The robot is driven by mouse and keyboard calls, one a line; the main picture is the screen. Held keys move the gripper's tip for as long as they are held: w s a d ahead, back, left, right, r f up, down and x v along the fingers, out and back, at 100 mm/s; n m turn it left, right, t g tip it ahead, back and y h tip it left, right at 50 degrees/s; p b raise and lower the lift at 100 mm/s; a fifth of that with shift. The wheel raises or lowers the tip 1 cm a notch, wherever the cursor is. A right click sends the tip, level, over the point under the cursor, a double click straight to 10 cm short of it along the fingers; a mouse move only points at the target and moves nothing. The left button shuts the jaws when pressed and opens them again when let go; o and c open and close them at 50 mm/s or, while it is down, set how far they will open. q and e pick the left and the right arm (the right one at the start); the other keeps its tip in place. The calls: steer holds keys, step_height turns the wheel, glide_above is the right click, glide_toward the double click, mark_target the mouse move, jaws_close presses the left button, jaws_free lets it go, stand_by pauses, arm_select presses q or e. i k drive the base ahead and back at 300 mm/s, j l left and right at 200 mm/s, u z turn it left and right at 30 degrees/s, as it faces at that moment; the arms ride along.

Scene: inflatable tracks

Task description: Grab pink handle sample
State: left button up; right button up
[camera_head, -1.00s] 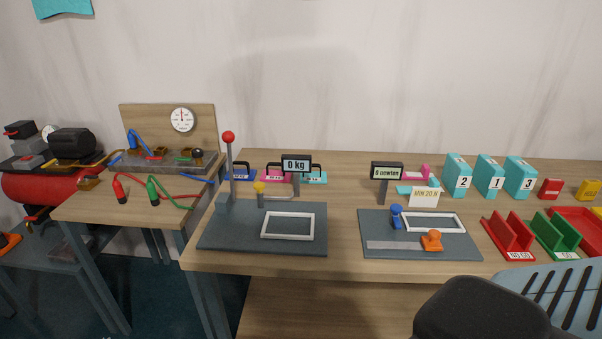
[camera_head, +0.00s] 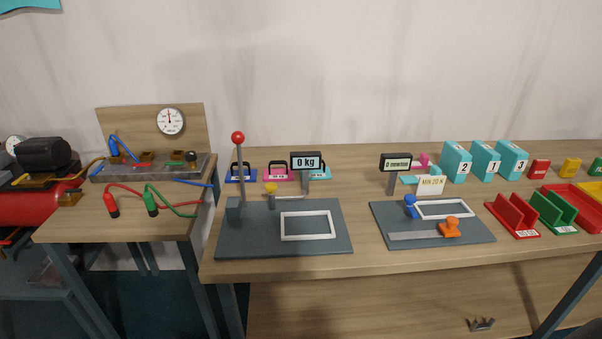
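A pink sample with a black handle (camera_head: 278,173) stands at the back of the main table, in a row between a blue sample (camera_head: 241,174) and a teal sample (camera_head: 320,173). The "0 kg" display partly hides the teal one. Another small pink piece (camera_head: 424,160) shows behind the newton display, partly hidden; I cannot tell its full shape. Neither of my grippers is in view.
A scale base with a red-knobbed lever (camera_head: 238,138) stands in front of the samples, with its "0 kg" display (camera_head: 306,162). A newton plate (camera_head: 400,237) and numbered teal boxes (camera_head: 456,163) are to the right. A small dark pronged piece (camera_head: 481,324) shows low down, unclear.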

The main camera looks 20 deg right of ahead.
mark_target(277, 174)
steer(key=i+j+z, duration=0.1)
steer(key=j+z, duration=0.55)
steer(key=j, duration=0.15)
steer(key=j+z, duration=0.35)
steer(key=j, duration=0.45)
